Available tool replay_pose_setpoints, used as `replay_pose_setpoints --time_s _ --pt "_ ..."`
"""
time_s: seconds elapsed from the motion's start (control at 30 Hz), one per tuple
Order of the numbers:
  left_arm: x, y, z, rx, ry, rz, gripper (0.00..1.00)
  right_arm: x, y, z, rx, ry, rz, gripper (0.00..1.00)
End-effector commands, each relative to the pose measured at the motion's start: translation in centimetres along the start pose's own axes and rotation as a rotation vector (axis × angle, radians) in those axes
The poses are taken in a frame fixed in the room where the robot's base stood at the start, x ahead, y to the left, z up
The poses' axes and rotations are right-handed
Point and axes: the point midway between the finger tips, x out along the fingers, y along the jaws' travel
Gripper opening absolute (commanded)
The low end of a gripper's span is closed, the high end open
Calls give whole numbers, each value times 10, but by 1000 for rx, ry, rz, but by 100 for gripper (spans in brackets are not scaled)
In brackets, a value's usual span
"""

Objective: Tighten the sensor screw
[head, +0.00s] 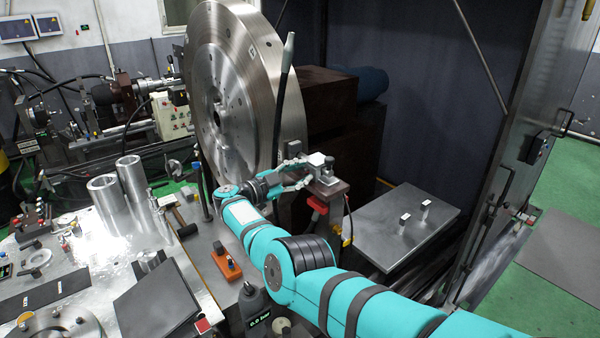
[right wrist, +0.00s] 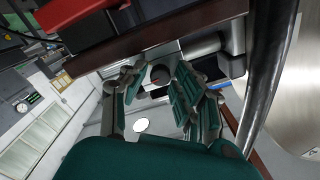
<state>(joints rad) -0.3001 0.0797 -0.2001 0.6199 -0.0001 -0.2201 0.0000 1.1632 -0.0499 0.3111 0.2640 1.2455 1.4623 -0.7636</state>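My right gripper (head: 300,174) reaches the sensor bracket (head: 328,187) beside the large steel disc. The bracket carries a small silvery block (head: 317,160) with a dark piece on its right side. In the right wrist view my right gripper (right wrist: 158,78) has its fingers apart. A small dark round knob (right wrist: 161,76), perhaps the screw, shows between or just beyond the fingertips. I cannot tell whether the fingers touch it. The screw itself is not clear in the head view. My left gripper is not in view.
The large steel disc (head: 228,90) stands close to the gripper, with a dark hose (head: 281,110) in front of it. A red part (head: 318,204) hangs under the bracket. An orange box (head: 227,262) lies on the bench. A grey plate (head: 408,222) is at right.

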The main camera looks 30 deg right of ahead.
Motion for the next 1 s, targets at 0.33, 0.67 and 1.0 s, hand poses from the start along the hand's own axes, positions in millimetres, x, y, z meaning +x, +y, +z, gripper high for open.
replay_pose_setpoints --time_s 0.33,0.67,1.0 --pt "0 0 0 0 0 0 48 1 0 0 0 0 0 17" --pt "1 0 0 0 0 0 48 0 0 0 3 0 0 0" --pt "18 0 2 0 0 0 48 1 3 3 120 0 1 0"
